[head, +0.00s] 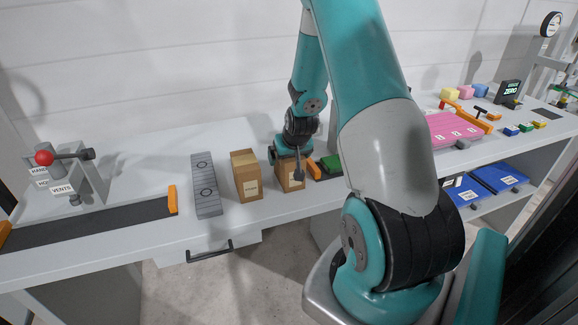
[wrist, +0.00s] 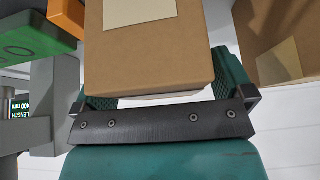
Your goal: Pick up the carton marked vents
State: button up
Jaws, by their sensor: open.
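Two brown cartons stand on the bench in the head view. One carton (head: 291,177) is under my gripper (head: 288,158), and the other carton (head: 247,178) stands to its left. Each has a pale label whose print is too small to read, so I cannot tell which is marked vents. In the wrist view the near carton (wrist: 150,62) sits between the fingers of my gripper (wrist: 163,88), its pale label cut off by the top edge. The fingers are open, one on each side of it. The other carton (wrist: 285,45) shows at the right.
A grey slotted plate (head: 206,188) lies left of the cartons. A green block (head: 331,165) and an orange piece (head: 314,171) are close on the right. A red-knobbed lever stand (head: 80,170) with a VENTS sign (head: 62,189) is at far left.

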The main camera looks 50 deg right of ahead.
jog(key=shift+f+b, duration=0.25)
jog(key=shift+b, duration=0.05)
dwell(0.5)
jog(key=c, duration=1.1)
jog(key=shift+r, duration=0.15)
jog(key=shift+c, duration=0.2)
